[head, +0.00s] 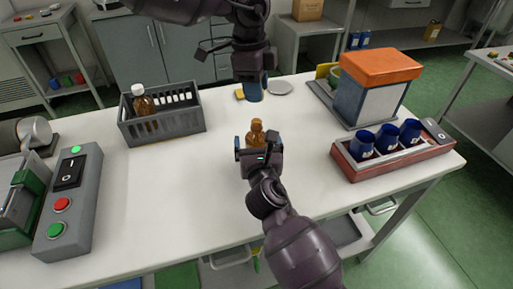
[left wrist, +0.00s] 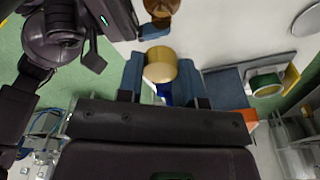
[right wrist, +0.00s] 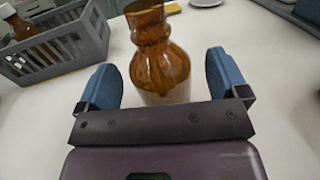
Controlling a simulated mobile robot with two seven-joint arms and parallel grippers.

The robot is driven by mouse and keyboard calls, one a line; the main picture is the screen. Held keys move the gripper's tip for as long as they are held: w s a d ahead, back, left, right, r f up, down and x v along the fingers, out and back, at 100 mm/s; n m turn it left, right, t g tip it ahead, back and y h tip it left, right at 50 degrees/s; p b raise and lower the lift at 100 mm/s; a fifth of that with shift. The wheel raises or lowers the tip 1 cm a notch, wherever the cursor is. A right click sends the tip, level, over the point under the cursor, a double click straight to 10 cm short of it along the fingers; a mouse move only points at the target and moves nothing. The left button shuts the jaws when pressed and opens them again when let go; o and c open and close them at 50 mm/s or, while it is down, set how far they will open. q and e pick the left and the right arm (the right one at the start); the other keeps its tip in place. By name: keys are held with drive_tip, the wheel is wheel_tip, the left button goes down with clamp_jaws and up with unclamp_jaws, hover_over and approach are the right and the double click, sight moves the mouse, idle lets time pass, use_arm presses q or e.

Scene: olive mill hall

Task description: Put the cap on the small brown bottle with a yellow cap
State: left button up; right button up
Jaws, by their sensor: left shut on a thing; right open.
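The small brown bottle (head: 257,131) stands upright on the white table, its neck bare of a cap. My right gripper (head: 258,150) is open around it at table height. In the right wrist view the bottle (right wrist: 160,70) stands between the spread blue fingers, with gaps at both sides. My left gripper (head: 254,88) hangs above the table, behind the bottle in the head view. In the left wrist view it is shut on the tan-yellow cap (left wrist: 160,65). The bottle's top (left wrist: 163,8) shows at that view's upper edge, apart from the cap. The fingers hide the cap in the head view.
A grey crate (head: 165,133) holding a brown bottle with a white cap (head: 138,91) stands left. A switch box (head: 72,205) is front left. A red tray (head: 400,165) with blue cups and an orange-topped box (head: 380,66) stand right. A grey disc (head: 280,88) lies behind.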

sight(257, 121)
drive_tip(key=shift+w+a, duration=0.1)
drive_tip(key=shift+w, duration=0.4)
drive_tip(key=shift+c, duration=0.2)
drive_tip(key=c, duration=1.3)
use_arm(q)
drive_tip(key=shift+f, duration=2.5)
drive_tip(key=shift+f, duration=0.9)
drive_tip(key=shift+f, duration=0.6)
